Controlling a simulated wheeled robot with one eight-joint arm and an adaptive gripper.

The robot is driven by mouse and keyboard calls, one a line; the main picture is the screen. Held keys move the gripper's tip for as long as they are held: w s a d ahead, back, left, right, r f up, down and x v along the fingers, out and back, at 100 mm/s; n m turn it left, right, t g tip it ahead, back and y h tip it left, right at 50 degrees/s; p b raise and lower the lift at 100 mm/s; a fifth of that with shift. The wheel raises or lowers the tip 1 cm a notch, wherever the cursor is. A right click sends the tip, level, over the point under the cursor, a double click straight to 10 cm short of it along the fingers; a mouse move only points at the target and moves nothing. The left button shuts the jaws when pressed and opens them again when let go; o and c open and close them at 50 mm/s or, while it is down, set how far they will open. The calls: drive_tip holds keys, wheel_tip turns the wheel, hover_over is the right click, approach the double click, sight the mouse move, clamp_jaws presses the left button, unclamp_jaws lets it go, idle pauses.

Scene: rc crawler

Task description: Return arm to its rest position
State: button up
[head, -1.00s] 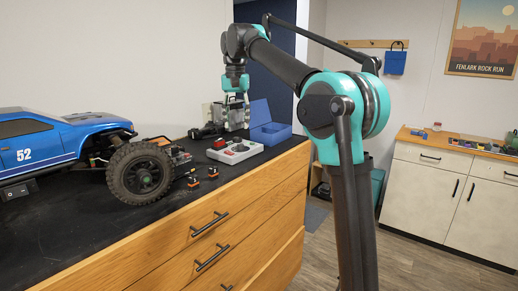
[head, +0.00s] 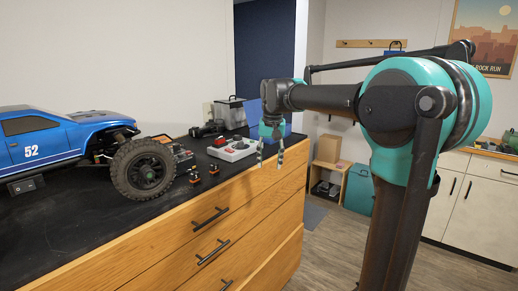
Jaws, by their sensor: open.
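My gripper (head: 270,160) hangs fingers down at the front edge of the bench, in front of the blue box (head: 254,115). Its two fingers are apart with nothing between them. My arm (head: 330,97) reaches in from the right, its forearm about level. The blue crawler truck (head: 45,145) with number 52 stands on the bench at the left, well apart from my gripper. A grey controller box (head: 236,150) with a red part on top sits just left of my gripper.
The dark bench top (head: 90,215) has small orange-and-black parts (head: 214,170) near the front. A clear container (head: 230,112) stands at the back. Wooden drawers (head: 225,225) are below. The floor (head: 330,245) right of the bench is open. A teal bin (head: 359,190) stands farther back.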

drive_tip(key=s+d+f+t, duration=0.1)
drive_tip(key=s+d+f, duration=0.4)
drive_tip(key=s+f, duration=0.3)
drive_tip(key=s+d+f, duration=0.5)
drive_tip(key=s+f, duration=0.3)
drive_tip(key=f, duration=0.2)
drive_tip(key=s+d+f+n+t, duration=0.1)
drive_tip(key=s+d+f, duration=0.4)
drive_tip(key=s+f, duration=0.3)
drive_tip(key=shift+s+d+f+t, duration=0.2)
drive_tip(key=shift+s+f+t, duration=0.1)
drive_tip(key=shift+s+f, duration=0.15)
drive_tip(key=shift+w, duration=0.15)
